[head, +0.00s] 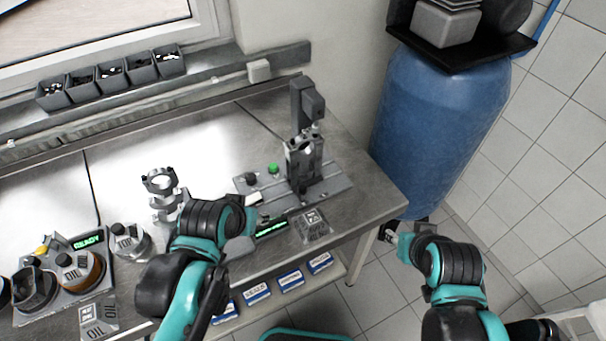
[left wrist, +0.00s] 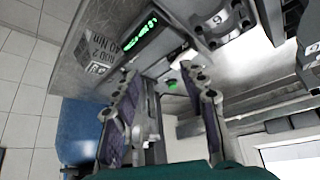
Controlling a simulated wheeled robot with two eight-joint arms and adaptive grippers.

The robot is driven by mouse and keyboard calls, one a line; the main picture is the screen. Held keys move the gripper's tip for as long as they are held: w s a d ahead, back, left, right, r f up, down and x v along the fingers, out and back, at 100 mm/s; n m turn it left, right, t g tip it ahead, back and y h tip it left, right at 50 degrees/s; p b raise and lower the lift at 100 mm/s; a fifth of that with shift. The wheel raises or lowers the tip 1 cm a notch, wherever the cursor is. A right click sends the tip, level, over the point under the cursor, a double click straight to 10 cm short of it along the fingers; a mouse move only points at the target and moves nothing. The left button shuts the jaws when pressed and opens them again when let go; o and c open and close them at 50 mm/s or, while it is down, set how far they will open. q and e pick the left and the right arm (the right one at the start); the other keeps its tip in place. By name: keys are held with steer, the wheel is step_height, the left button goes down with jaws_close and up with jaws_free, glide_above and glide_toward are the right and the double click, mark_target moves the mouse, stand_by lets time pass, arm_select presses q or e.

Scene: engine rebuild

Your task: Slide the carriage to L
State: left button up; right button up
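A grey metal fixture (head: 330,185) with a flat slotted base stands at the right end of the bench. An upright block that appears to be the carriage (head: 303,160) stands on it, with a dark column head (head: 308,102) behind. I cannot read an L mark. My left gripper (left wrist: 163,105) is open, its two fingers apart in the left wrist view, with parts of the fixture beyond them and nothing clearly held. In the head view it is left of the fixture, mostly hidden by its arm. My right gripper (head: 389,235) hangs off the bench's right end; its fingers are unclear.
A green button (head: 273,168) and a black knob (head: 251,178) sit left of the carriage. Ring-shaped parts (head: 160,181) stand left. A blue barrel (head: 430,120) stands beyond the bench's right end.

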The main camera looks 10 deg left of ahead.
arm_select(q)
steer(key=w+d+r+m+g+p, duration=0.1)
steer(key=w+d+r+g+p, duration=0.3)
steer(key=w, duration=0.4)
steer(key=m+g+p, duration=0.1)
steer(key=g+p, duration=0.1)
steer(key=p, duration=0.4)
glide_toward(303, 187)
steer(key=shift+w+a+f, duration=0.15)
steer(key=shift+w+f, duration=0.05)
steer(key=shift+w+f+g, duration=0.1)
steer(key=shift+f+g, duration=0.1)
steer(key=shift+g, duration=0.1)
steer(key=shift+f, duration=0.3)
step_height(303, 187, down, 7)
steer(key=shift+f+b, duration=0.2)
steer(key=shift+b, duration=0.6)
jaws_close()
